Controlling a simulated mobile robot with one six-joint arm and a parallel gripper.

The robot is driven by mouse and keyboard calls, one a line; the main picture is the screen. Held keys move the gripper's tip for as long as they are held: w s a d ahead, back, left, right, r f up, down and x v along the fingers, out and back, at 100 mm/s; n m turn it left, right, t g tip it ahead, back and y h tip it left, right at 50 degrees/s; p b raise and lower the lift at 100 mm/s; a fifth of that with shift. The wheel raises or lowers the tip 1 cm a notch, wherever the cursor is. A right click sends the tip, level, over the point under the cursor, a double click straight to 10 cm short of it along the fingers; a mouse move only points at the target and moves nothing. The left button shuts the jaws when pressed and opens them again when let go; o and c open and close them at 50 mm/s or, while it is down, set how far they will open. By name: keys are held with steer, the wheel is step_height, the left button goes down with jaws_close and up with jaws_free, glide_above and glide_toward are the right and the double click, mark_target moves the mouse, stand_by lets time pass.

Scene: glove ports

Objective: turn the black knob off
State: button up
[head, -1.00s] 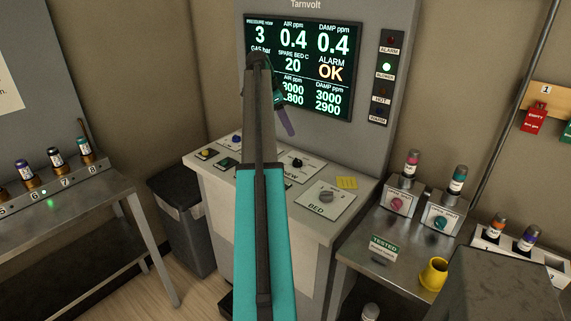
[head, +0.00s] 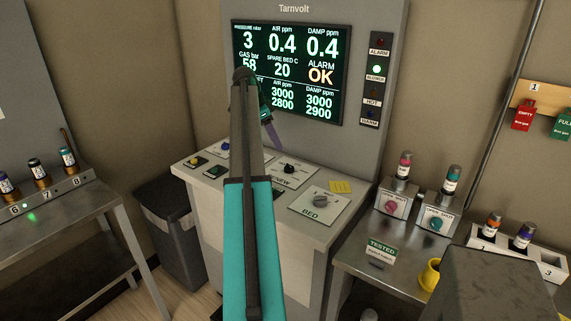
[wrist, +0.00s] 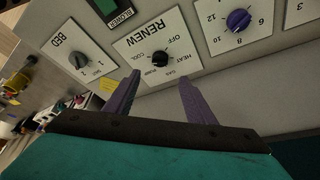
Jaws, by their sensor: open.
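The black knob (wrist: 160,59) sits on a white plate marked RENEW, with OFF, HEAT, GAS, PUMP and COOL labels around it. It also shows on the console in the head view (head: 289,169). Which label its pointer faces is too small to tell. My gripper (wrist: 159,79) is open and empty, its two purple fingers pointing toward the RENEW plate, with the knob appearing between and just beyond the tips. They look apart from the knob. In the head view my gripper (head: 272,131) is partly hidden behind my arm, above the console and in front of the screen.
A grey BED knob (head: 320,201) is to the right of the RENEW plate, by a yellow note (head: 341,187). A purple-blue dial (wrist: 239,20) sits on the other side. The screen (head: 300,70) reads ALARM OK. A steel bench (head: 400,275) with a yellow mug (head: 430,275) stands right.

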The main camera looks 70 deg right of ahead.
mark_target(288, 166)
steer(key=p+x, duration=0.3)
steer(key=x, duration=0.9)
steer(key=shift+s+d+f, duration=0.1)
steer(key=shift+d+f, duration=0.05)
steer(key=shift+f, duration=0.1)
steer(key=shift+c, duration=0.3)
steer(key=c, duration=1)
